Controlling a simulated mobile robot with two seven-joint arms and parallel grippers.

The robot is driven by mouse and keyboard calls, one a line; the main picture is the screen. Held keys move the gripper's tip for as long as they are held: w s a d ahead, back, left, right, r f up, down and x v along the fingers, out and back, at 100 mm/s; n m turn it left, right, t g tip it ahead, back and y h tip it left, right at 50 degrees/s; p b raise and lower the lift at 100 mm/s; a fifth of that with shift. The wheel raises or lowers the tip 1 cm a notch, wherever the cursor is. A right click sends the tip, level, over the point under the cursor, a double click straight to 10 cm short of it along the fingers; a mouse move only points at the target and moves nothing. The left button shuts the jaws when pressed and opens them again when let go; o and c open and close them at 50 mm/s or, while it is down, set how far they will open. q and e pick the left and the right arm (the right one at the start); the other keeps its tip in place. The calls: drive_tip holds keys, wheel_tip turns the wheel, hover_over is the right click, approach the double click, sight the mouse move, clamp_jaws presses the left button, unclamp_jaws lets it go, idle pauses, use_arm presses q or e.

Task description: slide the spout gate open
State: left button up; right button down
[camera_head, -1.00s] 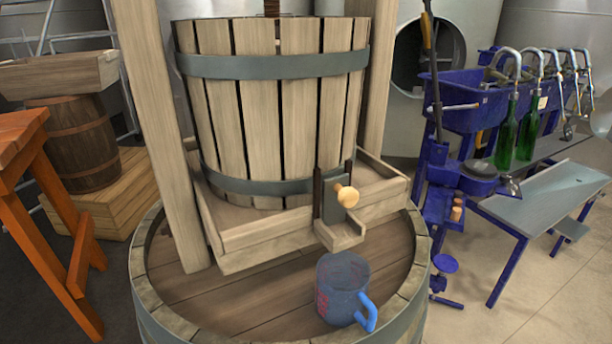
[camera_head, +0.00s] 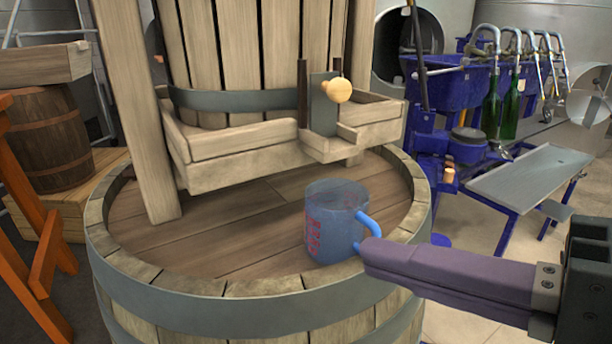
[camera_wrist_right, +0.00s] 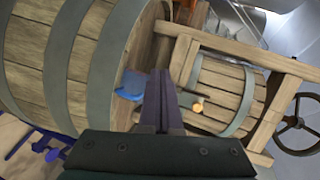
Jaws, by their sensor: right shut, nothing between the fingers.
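The spout gate (camera_head: 322,106) is a dark grey plate held upright between dark rails on the front of the press tray. A round light-wood knob (camera_head: 338,90) sticks out from it; the knob also shows in the right wrist view (camera_wrist_right: 198,104). The short wooden spout (camera_head: 328,145) juts out below the gate. My right gripper (camera_head: 368,252) comes in from the lower right with its purple fingers shut and empty. It is lower than the knob and apart from it. Its fingers (camera_wrist_right: 160,74) point toward the press in the wrist view. My left gripper is not in view.
A translucent blue mug (camera_head: 334,222) stands on the barrel top (camera_head: 230,235) below the spout; my fingertips overlap its handle in the head view, and contact is unclear. The wooden basket (camera_head: 262,50) rises behind the gate. A blue bottling machine (camera_head: 455,100) stands at right.

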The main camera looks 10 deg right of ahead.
use_arm(q)
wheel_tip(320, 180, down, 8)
drive_tip(key=b, duration=0.5)
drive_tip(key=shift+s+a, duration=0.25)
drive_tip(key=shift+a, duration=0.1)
use_arm(e)
drive_tip(key=w+d+m+t+h, duration=0.3)
drive_tip(key=d+m+t, duration=0.4)
drive_tip(key=m, duration=0.7)
drive_tip(key=shift+w+d+r, duration=0.45)
drive_tip(key=shift+w+d, duration=0.05)
drive_tip(key=shift+d, duration=0.3)
use_arm(q)
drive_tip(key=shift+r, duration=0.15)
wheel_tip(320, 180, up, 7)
drive_tip(key=p, duration=0.7)
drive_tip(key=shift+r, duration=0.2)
use_arm(e)
approach(332, 110)
drive_tip(key=shift+w+a+r, duration=0.1)
drive_tip(key=shift+w+r, duration=0.25)
drive_tip(key=shift+w, duration=0.4)
drive_tip(key=shift+w+a+r, duration=0.1)
drive_tip(key=shift+w+r, duration=0.25)
drive_tip(key=shift+w, duration=0.45)
drive_tip(key=shift+w+a+r, duration=0.1)
drive_tip(key=shift+w+r, duration=0.25)
drive_tip(key=shift+w, duration=0.4)
